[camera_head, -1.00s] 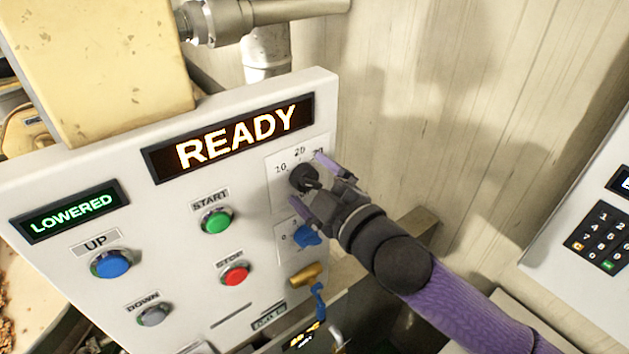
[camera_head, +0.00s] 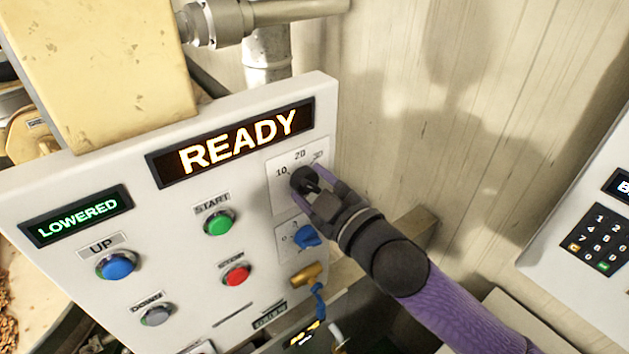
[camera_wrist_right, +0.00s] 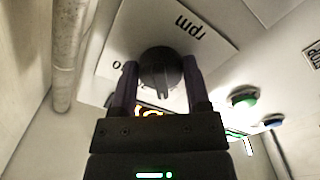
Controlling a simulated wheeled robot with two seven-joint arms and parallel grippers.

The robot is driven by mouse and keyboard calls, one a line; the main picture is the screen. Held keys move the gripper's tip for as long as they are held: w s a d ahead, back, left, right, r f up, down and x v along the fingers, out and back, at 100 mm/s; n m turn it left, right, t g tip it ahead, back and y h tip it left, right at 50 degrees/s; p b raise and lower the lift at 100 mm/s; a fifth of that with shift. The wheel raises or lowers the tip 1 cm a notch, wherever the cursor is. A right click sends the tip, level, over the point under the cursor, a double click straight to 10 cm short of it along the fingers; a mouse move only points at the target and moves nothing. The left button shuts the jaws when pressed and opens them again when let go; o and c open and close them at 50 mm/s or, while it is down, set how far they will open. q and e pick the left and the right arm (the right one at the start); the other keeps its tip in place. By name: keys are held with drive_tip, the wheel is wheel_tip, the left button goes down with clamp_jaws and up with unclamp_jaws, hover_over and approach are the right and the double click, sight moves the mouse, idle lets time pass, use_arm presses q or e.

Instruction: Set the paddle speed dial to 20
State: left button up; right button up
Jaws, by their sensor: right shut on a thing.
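The paddle speed dial (camera_head: 304,180) is a black knob on a white plate with the marks 10, 20 and 30 (camera_head: 283,205), at the right of the white control panel. My right gripper (camera_head: 316,190) is shut on the dial, with a purple finger on either side of it. In the right wrist view the dial (camera_wrist_right: 161,74) sits between the two fingers, and its plate reads "rpm" (camera_wrist_right: 188,27). The dial's pointer direction against the marks is hard to make out. My left gripper is not in view.
The panel carries a READY display (camera_head: 238,143), a LOWERED display (camera_head: 77,216), a green START button (camera_head: 219,222), a red button (camera_head: 236,275) and a blue UP button (camera_head: 117,265). A blue knob (camera_head: 306,236) is just below the dial. A keypad (camera_head: 597,240) stands at right.

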drive_tip(key=m+p, duration=0.2)
drive_tip(key=m, duration=0.2)
drive_tip(key=shift+p, duration=0.35)
drive_tip(key=shift+s+a+m+p, duration=0.1)
drive_tip(key=shift+m+p, duration=0.75)
drive_tip(key=shift+m, duration=0.95)
drive_tip(key=shift+f+m, duration=0.1)
drive_tip(key=shift+m, duration=0.2)
drive_tip(key=o, duration=1.3)
drive_tip(key=b+v, duration=0.1)
drive_tip(key=v, duration=0.9)
